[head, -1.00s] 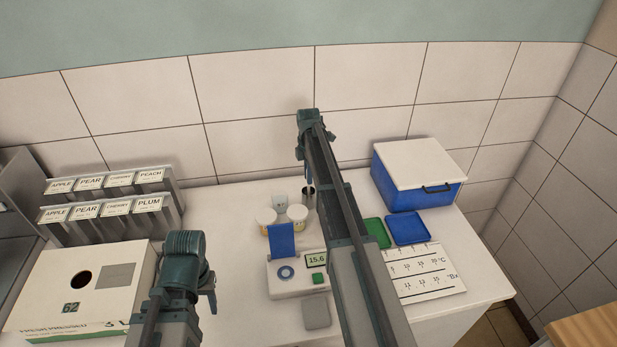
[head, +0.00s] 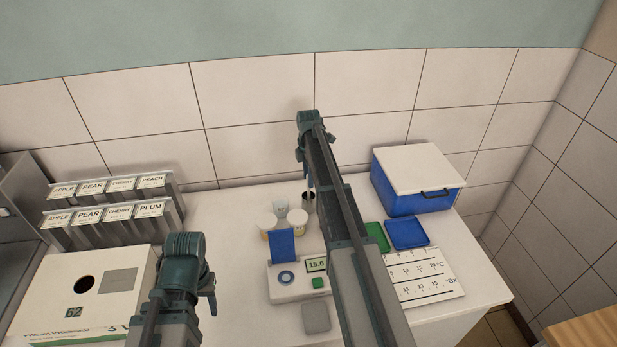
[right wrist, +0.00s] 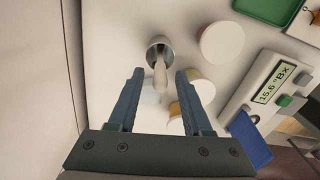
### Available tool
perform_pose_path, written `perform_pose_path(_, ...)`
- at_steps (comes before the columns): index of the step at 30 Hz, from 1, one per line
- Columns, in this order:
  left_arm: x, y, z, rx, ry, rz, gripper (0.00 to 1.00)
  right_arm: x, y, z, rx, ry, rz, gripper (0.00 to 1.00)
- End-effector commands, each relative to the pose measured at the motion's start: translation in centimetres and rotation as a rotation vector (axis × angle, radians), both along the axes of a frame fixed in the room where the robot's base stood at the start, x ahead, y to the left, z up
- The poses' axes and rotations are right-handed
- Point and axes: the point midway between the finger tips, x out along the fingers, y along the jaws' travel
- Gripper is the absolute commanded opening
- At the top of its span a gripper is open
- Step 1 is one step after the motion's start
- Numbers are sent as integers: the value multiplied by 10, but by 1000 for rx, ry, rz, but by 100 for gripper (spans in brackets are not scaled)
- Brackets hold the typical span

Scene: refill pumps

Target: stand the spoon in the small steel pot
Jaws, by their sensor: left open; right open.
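The small steel pot (head: 309,203) stands on the counter below my right gripper. In the right wrist view the pot (right wrist: 158,47) is seen from above with its mouth open. The pale spoon (right wrist: 159,76) has one end in the pot's mouth and its other end points towards my right gripper. My right gripper (right wrist: 160,74) is open, with one finger on each side of the spoon and visible gaps to both. The spoon is too small to make out in the head view. My left gripper (head: 212,297) is open and empty, away from the pot.
Two lidded tubs (head: 298,221) and a clear cup (head: 281,207) stand close beside the pot. The refractometer (head: 297,279) with its blue flap is nearer. Green and blue trays (head: 407,233) and a blue cooler (head: 417,190) are right. A white box (head: 118,270) is left.

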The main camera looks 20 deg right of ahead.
Motion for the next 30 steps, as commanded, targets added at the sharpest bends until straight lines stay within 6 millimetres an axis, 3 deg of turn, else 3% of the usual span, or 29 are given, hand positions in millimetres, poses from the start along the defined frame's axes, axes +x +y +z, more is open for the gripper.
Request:
perform_pose_path(1, 0, 0, 13, 0, 0, 1, 50, 0, 0, 13, 0, 0, 0, 50)
perform_pose_path(18, 0, 0, 95, -2, 1, 11, 50, 0, 0, 95, 0, 0, 0, 50)
perform_pose_path(30, 0, 0, 103, -2, 2, 9, 50, 0, 0, 103, 0, 0, 0, 50)
